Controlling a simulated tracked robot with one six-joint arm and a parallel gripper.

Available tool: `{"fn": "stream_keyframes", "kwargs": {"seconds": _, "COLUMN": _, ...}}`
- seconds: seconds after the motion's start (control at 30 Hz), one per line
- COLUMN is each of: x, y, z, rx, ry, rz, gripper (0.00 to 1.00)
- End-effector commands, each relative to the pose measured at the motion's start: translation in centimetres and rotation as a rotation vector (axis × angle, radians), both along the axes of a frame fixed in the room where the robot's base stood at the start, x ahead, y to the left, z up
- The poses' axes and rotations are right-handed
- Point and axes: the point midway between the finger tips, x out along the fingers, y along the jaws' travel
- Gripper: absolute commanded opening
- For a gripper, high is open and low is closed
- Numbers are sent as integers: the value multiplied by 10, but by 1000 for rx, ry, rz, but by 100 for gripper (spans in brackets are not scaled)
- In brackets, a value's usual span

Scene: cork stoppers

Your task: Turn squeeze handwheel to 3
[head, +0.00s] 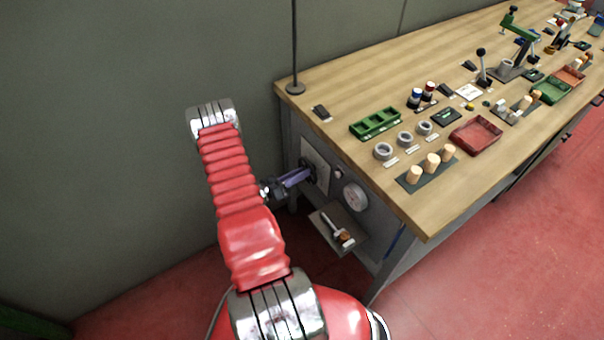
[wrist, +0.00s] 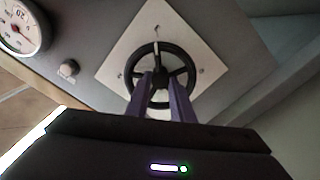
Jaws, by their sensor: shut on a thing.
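The handwheel is a black spoked wheel (wrist: 181,74) on a pale square plate (wrist: 205,28) on the side panel of the bench. In the head view the wheel (head: 309,170) is mostly behind my gripper. My gripper (wrist: 168,100) reaches its two purple fingers to the wheel, and they are shut on it around its lower middle. In the head view my gripper (head: 301,178) points right at the panel. A small light pointer mark (wrist: 156,32) shows above the wheel. I cannot read any numbers around it.
A round gauge (head: 355,197) and a small knob (head: 338,173) sit right of the wheel; the gauge (wrist: 22,27) is upper left in the wrist view. A small shelf (head: 322,232) with a tool juts out below. The wooden bench top (head: 345,88) overhangs above, carrying trays and corks.

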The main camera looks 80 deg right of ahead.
Motion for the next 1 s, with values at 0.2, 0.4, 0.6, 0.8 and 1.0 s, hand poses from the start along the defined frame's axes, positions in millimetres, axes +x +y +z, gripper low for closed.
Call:
{"fn": "stream_keyframes", "kwargs": {"seconds": 0.2, "x": 0, "y": 1, "z": -4, "rx": -27, "ry": -47, "rz": 3, "gripper": 0}}
{"fn": "stream_keyframes", "kwargs": {"seconds": 0.4, "x": 0, "y": 1, "z": -4, "rx": -35, "ry": -55, "rz": 3, "gripper": 0}}
{"fn": "stream_keyframes", "kwargs": {"seconds": 0.6, "x": 0, "y": 1, "z": -4, "rx": -35, "ry": -55, "rz": 3, "gripper": 0}}
{"fn": "stream_keyframes", "kwargs": {"seconds": 0.8, "x": 0, "y": 0, "z": -3, "rx": -38, "ry": -53, "rz": 2, "gripper": 29}}
{"fn": "stream_keyframes", "kwargs": {"seconds": 1.0, "x": 0, "y": 0, "z": -2, "rx": -39, "ry": -52, "rz": 1, "gripper": 29}}
